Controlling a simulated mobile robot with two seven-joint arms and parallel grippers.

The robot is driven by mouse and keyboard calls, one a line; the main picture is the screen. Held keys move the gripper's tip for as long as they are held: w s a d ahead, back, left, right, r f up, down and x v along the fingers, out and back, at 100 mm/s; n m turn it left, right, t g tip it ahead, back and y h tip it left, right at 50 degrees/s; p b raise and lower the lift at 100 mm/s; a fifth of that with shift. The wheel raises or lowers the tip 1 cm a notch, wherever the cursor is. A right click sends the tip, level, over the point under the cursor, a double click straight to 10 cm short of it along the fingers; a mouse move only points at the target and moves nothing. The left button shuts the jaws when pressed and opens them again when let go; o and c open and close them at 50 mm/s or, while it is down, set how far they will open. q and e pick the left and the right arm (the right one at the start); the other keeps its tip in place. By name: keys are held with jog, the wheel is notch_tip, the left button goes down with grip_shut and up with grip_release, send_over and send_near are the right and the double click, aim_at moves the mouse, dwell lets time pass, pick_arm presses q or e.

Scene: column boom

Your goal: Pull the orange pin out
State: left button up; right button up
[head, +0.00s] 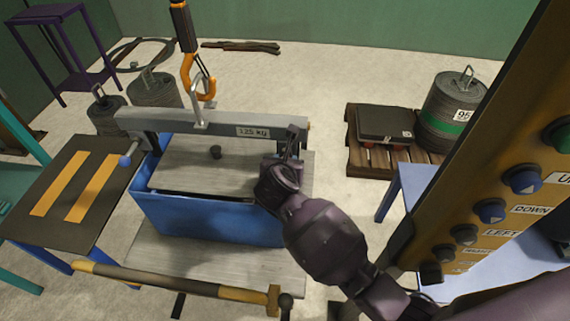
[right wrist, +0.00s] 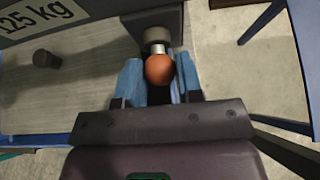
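The orange pin shows as a round orange knob (right wrist: 160,69) on a short metal shank in the right wrist view. Its shank enters the end of the grey lifting beam (right wrist: 108,8). In the head view this beam, marked 125 kg (head: 225,123), spans the blue crate (head: 205,217). My right gripper (right wrist: 160,80) reaches the beam's right end, with one finger on each side of the orange knob. Whether the fingers press on it I cannot tell. In the head view my right gripper (head: 288,150) hides the knob. My left gripper is not in view.
An orange hook (head: 208,87) holds the beam from above. A blue knob (head: 125,161) sits at its left end. The button panel (head: 480,190) stands close on the right. A pallet (head: 362,160) with weights is behind. A yellow-and-black bar (head: 170,283) crosses the front.

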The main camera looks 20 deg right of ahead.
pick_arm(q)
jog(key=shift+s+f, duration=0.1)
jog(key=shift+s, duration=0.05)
pick_arm(e)
jog(key=shift+s, duration=0.1)
jog(key=shift+s+a+p, duration=0.15)
jog(key=shift+s+a, duration=0.15)
jog(key=shift+s, duration=0.35)
jog(key=shift+s+a+p, duration=0.15)
jog(key=shift+s+a, duration=0.1)
jog(key=shift+s, duration=0.35)
jog(key=shift+s+a+p, duration=0.15)
jog(key=shift+s+a, duration=0.15)
jog(key=shift+s, duration=0.35)
jog(key=o, duration=0.8)
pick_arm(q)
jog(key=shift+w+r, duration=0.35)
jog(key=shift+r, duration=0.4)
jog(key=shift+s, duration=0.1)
